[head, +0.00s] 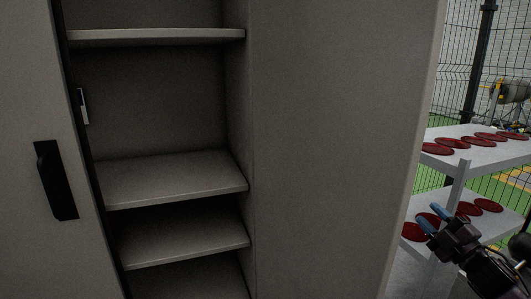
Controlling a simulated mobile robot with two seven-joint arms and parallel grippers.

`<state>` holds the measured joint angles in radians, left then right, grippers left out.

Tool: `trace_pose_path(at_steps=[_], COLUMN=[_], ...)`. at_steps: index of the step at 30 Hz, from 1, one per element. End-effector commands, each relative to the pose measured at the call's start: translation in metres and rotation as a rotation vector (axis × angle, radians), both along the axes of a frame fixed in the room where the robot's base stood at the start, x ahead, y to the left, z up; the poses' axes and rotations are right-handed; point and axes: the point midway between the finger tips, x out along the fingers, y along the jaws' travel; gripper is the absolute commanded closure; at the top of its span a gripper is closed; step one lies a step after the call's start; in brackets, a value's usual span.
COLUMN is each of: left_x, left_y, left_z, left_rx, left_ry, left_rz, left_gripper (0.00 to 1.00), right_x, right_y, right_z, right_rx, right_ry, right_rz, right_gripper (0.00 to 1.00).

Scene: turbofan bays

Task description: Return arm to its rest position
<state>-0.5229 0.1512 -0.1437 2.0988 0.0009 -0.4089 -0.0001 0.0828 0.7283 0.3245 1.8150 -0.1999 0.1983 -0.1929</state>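My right gripper (432,217) shows at the lower right, with its arm coming in from the right edge. Its two blue-tipped fingers are apart and nothing is seen between them. In the picture it overlaps the lower shelf of a light rack, in front of red discs. I cannot tell whether it touches anything. My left gripper and arm are not in view.
A grey cabinet fills the left and middle, with bare shelves (172,183) in its opening. A panel with a black handle (55,180) stands at left. The rack (505,153) at right carries several red discs (437,149). Behind it is a wire fence (457,65).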

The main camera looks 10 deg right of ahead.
Motion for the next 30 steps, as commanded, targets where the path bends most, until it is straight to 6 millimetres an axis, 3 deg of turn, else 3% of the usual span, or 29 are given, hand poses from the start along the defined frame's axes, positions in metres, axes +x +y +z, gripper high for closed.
trace_pose_path(at_steps=[3,6,12,15,19,22,27,30], left_x=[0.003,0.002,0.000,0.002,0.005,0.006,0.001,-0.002], left_y=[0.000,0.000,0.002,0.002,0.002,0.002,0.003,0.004], left_z=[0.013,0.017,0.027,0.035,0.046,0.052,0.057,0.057], left_rx=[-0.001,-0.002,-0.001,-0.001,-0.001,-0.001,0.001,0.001], left_ry=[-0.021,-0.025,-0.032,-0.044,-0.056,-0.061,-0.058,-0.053], left_rz=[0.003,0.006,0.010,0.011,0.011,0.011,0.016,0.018], left_gripper=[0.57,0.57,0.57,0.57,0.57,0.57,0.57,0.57], right_x=[-0.024,-0.049,-0.114,-0.153,-0.202,-0.235,-0.269,-0.277], right_y=[0.025,0.050,0.116,0.156,0.211,0.240,0.251,0.249], right_z=[-0.063,-0.113,-0.193,-0.220,-0.238,-0.247,-0.258,-0.261], right_rx=[0.239,0.411,0.695,0.810,0.945,1.022,1.074,1.075], right_ry=[0.185,0.332,0.591,0.701,0.794,0.841,0.882,0.892], right_rz=[-0.061,-0.109,-0.184,-0.204,-0.199,-0.211,-0.258,-0.270], right_gripper=[0.62,0.62,0.62,0.62,0.62,0.62,0.62,0.62])
